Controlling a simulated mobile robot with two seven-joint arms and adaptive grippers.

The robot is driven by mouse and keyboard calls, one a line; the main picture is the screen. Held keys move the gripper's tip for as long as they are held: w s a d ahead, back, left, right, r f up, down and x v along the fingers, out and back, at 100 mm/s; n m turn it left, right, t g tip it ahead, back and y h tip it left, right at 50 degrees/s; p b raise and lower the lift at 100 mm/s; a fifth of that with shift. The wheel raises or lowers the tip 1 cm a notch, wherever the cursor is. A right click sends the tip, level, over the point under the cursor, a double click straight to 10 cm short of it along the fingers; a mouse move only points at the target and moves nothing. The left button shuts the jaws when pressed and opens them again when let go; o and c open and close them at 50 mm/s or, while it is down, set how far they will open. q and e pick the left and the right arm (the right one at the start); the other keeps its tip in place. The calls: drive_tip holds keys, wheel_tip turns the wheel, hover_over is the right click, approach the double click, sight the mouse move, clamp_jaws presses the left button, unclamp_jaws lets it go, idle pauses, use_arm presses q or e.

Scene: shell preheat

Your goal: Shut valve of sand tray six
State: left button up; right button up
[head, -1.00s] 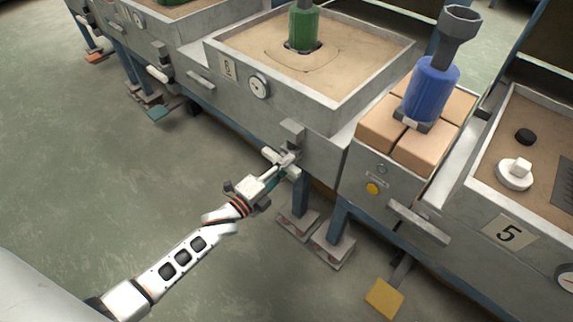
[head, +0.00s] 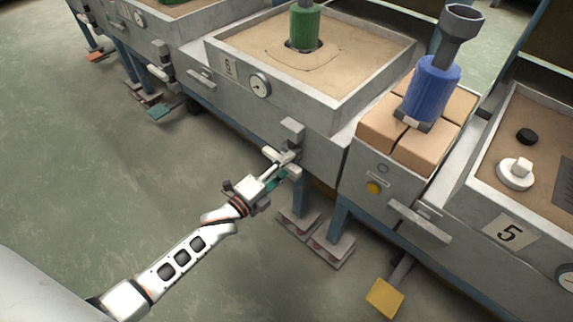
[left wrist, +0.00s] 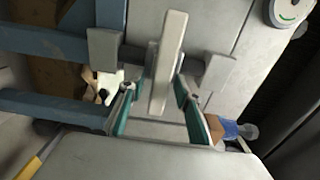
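Sand tray six (head: 340,95) is a grey metal box of sand with a "6" label (head: 229,67) and a round gauge on its front. Its valve (head: 281,158) is a pale lever on a grey pipe below the tray's right front corner. In the left wrist view the valve lever (left wrist: 168,62) stands upright in the picture, across the pipe. My left gripper (head: 277,178) is at the valve. Its teal-padded fingers (left wrist: 158,86) are apart on either side of the lever's near end. I cannot tell whether they touch it. My right gripper is not in view.
A blue-handled tool (head: 431,90) stands on tan bricks to the right. Tray five (head: 480,212) is beyond it. A yellow pedal (head: 385,298) sticks out low at the front. Blue legs (head: 300,192) stand below the valve. The floor at left is clear.

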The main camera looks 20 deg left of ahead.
use_arm(q)
drive_tip(key=v, duration=1.1)
drive_tip(key=shift+s, duration=0.4)
drive_tip(key=shift+a, duration=0.1)
